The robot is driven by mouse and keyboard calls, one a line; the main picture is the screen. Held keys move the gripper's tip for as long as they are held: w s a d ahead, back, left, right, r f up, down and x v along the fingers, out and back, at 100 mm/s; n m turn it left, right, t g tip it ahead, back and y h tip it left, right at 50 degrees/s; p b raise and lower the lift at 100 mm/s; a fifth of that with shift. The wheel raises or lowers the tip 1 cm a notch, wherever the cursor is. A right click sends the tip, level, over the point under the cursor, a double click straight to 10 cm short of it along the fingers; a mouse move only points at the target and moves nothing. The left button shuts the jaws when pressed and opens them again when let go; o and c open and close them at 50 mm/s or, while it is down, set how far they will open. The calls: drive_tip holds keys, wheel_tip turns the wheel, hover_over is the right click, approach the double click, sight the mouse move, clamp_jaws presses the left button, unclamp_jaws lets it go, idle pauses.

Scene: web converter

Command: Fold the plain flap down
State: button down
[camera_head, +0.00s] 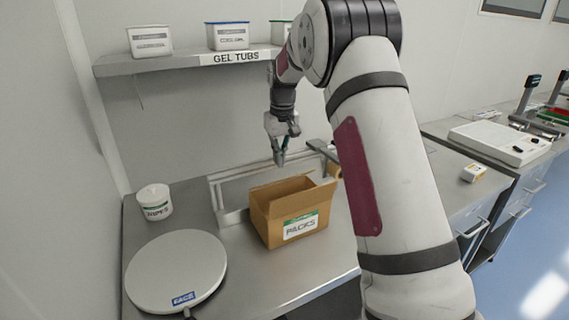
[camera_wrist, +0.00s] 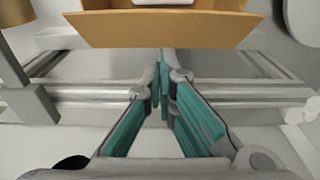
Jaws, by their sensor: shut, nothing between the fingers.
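An open brown carton (camera_head: 273,233) with a "PACKS" label on its front stands on the steel bench. A plain cardboard flap (camera_wrist: 165,31) spreads outward from the carton's edge at the top of the wrist view. A white item (camera_wrist: 165,2) shows partly inside the carton. My gripper (camera_head: 280,163) is shut and empty, pointing down above the back of the carton in the head view. In the wrist view its teal-padded fingertips (camera_wrist: 163,86) meet just below the flap's edge in the picture; I cannot tell whether they touch it.
A metal rail frame (camera_head: 229,180) stands behind the carton. A round scale plate (camera_head: 177,268) and a white "WIPES" tub (camera_head: 154,201) are at the left. A shelf (camera_head: 170,64) with gel tubs hangs above. Bare bench lies in front of the carton.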

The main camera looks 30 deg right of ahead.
drive_tip(key=shift+s+f, duration=0.25)
drive_tip(key=shift+s, duration=0.45)
drive_tip(key=shift+s+f+p, duration=0.3)
drive_tip(key=shift+f+p, duration=0.1)
drive_tip(key=shift+f, duration=0.25)
drive_tip(key=shift+s+f+t+p, duration=0.1)
drive_tip(key=shift+s+t+p, duration=0.4)
drive_tip(key=shift+t+p, duration=0.25)
drive_tip(key=shift+s+d+f+t+p, duration=0.1)
drive_tip(key=shift+s+f+t+p, duration=0.1)
drive_tip(key=shift+s+t+p, duration=0.4)
drive_tip(key=shift+f, duration=0.1)
drive_tip(key=shift+s+f+p, duration=0.35)
drive_tip(key=shift+s+f, duration=0.6)
drive_tip(key=shift+f, duration=0.25)
drive_tip(key=shift+s+f, duration=0.1)
